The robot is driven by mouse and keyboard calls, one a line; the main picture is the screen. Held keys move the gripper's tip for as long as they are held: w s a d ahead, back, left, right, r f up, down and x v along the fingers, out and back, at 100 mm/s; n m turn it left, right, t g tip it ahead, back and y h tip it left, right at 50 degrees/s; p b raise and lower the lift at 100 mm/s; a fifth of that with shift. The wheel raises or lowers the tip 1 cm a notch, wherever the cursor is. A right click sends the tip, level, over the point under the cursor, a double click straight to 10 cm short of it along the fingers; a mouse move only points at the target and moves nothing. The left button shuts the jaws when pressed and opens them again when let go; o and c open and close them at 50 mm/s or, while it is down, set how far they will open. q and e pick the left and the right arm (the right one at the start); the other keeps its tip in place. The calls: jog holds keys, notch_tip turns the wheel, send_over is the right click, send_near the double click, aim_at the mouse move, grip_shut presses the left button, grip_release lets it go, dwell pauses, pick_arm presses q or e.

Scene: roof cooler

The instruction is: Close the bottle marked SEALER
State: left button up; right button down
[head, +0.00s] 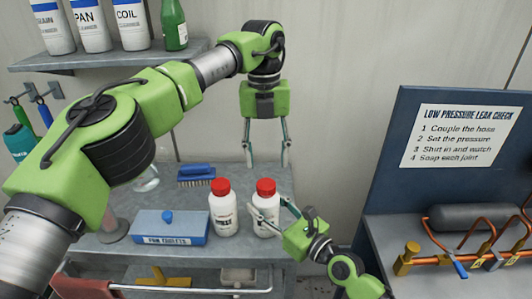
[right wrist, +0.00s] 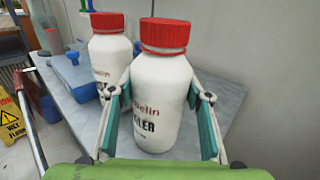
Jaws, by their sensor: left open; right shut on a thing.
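A white bottle with a red cap stands upright on the grey cart top at the right end, its body (head: 267,226) partly behind my right gripper (head: 270,213). In the right wrist view the held bottle (right wrist: 162,80) shows label letters ending in "LER"; the rest is hidden by a finger. Its red cap (right wrist: 165,35) sits on its top; I cannot tell whether it is tight. My right gripper is shut around the body, below the cap. My left gripper (head: 267,160) hangs open and empty, pointing down, above and behind the bottles.
A similar red-capped white bottle (head: 224,215) stands just left of the held one. A blue box (head: 170,228), a blue brush (head: 196,175) and a clear glass vessel (head: 146,178) are on the cart. A blue panel (head: 385,150) and copper pipework (head: 480,248) stand at right.

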aim_at(266, 184)
pick_arm(q)
jog(key=n, duration=0.5)
jog(key=shift+s+a+r, duration=0.1)
jog(key=shift+s+r, duration=0.15)
jog(key=shift+r, duration=0.05)
jog(key=n, duration=0.3)
jog(key=shift+s+r+n, duration=0.15)
jog(key=shift+n, duration=0.25)
jog(key=shift+f, duration=4.05)
